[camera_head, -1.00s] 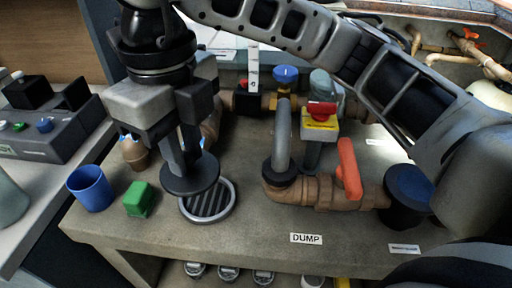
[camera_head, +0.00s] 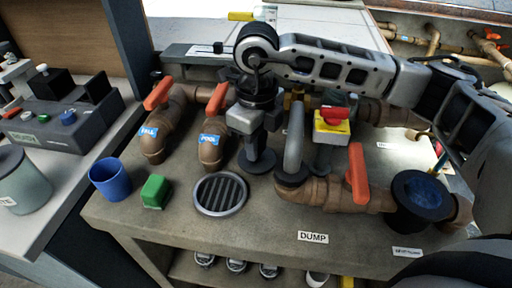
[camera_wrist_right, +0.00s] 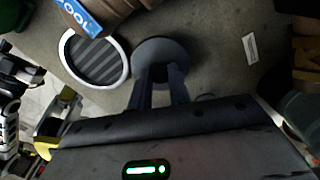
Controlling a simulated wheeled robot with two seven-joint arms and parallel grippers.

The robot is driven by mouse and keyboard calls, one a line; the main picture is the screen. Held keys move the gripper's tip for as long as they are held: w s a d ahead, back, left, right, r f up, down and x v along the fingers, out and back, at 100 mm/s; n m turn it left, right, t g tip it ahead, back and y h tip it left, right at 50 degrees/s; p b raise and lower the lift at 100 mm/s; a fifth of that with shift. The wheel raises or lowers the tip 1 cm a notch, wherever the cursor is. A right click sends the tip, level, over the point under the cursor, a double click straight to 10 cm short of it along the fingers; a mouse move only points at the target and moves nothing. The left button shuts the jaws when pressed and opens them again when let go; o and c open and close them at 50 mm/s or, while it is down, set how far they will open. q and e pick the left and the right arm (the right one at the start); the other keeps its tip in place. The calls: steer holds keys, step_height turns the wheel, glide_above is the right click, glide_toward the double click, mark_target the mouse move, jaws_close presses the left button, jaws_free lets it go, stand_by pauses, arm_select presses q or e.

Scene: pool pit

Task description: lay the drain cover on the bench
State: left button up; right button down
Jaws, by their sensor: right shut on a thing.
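The drain cover (camera_head: 258,164) is a dark round disc, roughly level, just right of and behind the drain. My right gripper (camera_head: 256,146) points down and is shut on the top of the cover. In the right wrist view the disc (camera_wrist_right: 163,58) shows between and beyond the finger ends (camera_wrist_right: 160,84). I cannot tell whether the disc touches the grey bench (camera_head: 255,235) or hangs just above it. The slatted drain (camera_head: 220,194) with its pale ring lies uncovered; it also shows in the right wrist view (camera_wrist_right: 95,60). My left gripper is not in view.
A green block (camera_head: 155,191) and a blue cup (camera_head: 110,179) stand left of the drain. Brown pipes with orange handles (camera_head: 357,173) flank the cover. A red and yellow switch (camera_head: 332,126) stands at right. The bench front by the DUMP label (camera_head: 313,237) is clear.

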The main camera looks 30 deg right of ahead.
steer(key=shift+f, duration=1.15)
steer(key=c, duration=1.3)
jaws_free()
steer(key=shift+r, duration=0.3)
steer(key=shift+a+r, duration=0.1)
steer(key=shift+r, duration=0.25)
arm_select(q)
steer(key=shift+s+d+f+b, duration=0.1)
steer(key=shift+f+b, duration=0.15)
steer(key=shift+b, duration=0.35)
arm_select(e)
step_height(320, 180, up, 11)
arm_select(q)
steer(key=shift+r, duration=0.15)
